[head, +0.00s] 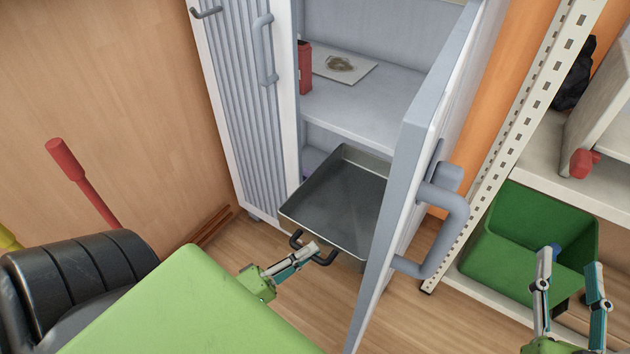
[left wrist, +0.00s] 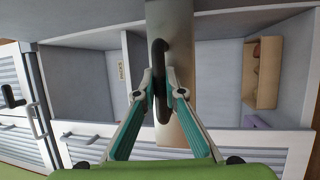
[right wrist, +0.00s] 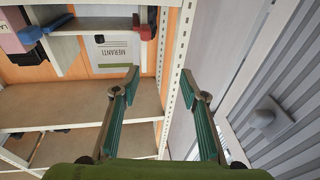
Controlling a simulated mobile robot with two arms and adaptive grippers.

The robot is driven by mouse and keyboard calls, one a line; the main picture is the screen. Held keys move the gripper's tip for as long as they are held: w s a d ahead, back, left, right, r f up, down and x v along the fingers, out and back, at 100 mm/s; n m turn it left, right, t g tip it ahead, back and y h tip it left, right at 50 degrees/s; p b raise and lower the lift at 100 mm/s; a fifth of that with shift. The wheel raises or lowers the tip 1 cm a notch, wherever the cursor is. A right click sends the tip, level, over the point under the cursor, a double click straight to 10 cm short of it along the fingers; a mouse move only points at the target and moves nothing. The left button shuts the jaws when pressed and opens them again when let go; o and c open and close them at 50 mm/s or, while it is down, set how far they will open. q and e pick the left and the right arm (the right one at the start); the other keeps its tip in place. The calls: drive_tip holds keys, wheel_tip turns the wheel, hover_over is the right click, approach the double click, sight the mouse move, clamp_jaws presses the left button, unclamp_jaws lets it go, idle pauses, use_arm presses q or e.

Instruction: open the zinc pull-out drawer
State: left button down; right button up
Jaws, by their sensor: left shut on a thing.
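The zinc pull-out drawer (head: 345,200) is a grey metal tray that sticks out of the open cabinet, low down, and its inside looks empty. Its dark bar handle (head: 322,257) is on the front face. My left gripper (head: 312,250) is at this handle, with its fingers shut on it. In the left wrist view the handle (left wrist: 160,80) stands upright between the fingertips (left wrist: 160,92), with the metal drawer front (left wrist: 182,110) behind it. My right gripper (head: 570,287) is open and empty at the lower right, over the green crate; its spread fingers (right wrist: 160,85) show in the right wrist view.
The cabinet door (head: 415,170) with a thick grey handle (head: 455,225) stands open just right of the drawer. A shelf rack (head: 510,145) and a green crate (head: 485,270) are further right. A black-seated chair (head: 60,280) is at the lower left. A red box (head: 305,70) stands on the cabinet shelf.

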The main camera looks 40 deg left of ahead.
use_arm(q)
drive_tip(key=shift+s, duration=0.95)
use_arm(e)
drive_tip(key=shift+d+f+g+h, duration=0.15)
drive_tip(key=shift+f+g, duration=0.3)
drive_tip(key=shift+f, duration=0.5)
drive_tip(key=shift+d+f+g+h, duration=0.15)
drive_tip(key=shift+f+g, duration=0.3)
drive_tip(key=shift+f, duration=0.5)
use_arm(q)
drive_tip(key=c, duration=2.1)
unclamp_jaws()
use_arm(e)
drive_tip(key=shift+a, duration=0.1)
use_arm(q)
drive_tip(key=v, duration=1.2)
drive_tip(key=shift+f, duration=0.1)
